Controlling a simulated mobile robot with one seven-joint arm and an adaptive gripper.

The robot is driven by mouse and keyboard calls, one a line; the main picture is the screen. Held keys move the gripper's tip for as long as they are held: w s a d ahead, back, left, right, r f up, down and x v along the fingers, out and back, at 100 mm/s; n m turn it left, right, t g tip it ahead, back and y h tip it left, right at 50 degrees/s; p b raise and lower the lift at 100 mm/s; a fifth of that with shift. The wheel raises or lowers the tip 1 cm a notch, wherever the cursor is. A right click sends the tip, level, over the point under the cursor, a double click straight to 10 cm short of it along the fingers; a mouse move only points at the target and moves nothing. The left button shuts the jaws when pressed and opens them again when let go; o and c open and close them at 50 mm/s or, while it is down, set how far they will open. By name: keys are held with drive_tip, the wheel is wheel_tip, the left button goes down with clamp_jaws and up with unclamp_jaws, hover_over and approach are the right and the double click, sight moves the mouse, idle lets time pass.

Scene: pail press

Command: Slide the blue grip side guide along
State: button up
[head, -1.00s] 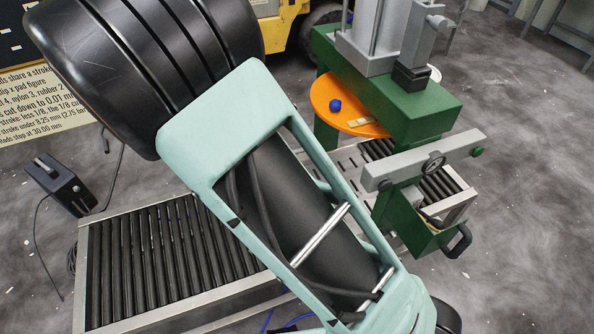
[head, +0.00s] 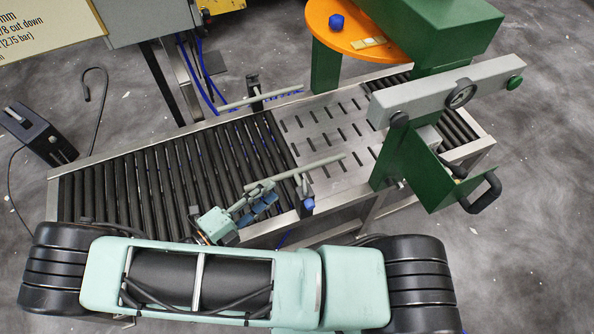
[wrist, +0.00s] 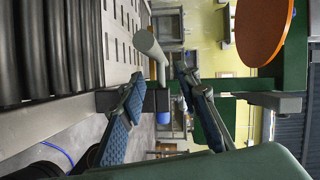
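The near side guide is a grey round bar (head: 320,165) along the near edge of the conveyor, with a bracket and a blue grip (head: 308,204) below it. My gripper (head: 266,200) is left of the blue grip in the head view, close to the bar's left end, and apart from the grip. In the wrist view my gripper (wrist: 160,82) is open, its two blue-padded fingers spread with nothing held. The round end of the bar (wrist: 147,42) shows ahead between the fingers.
A far guide bar (head: 275,98) with a black grip stands across the rollers (head: 150,165). The slotted plate (head: 325,135) lies to the right, under the green press (head: 440,165) with its jutting handle. An orange round table (head: 360,30) stands behind. My forearm crosses the foreground.

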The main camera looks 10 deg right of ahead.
sight(295, 170)
drive_tip(key=b+x, duration=0.1)
drive_tip(key=x, duration=0.9)
drive_tip(key=shift+w+d, duration=0.15)
clamp_jaws()
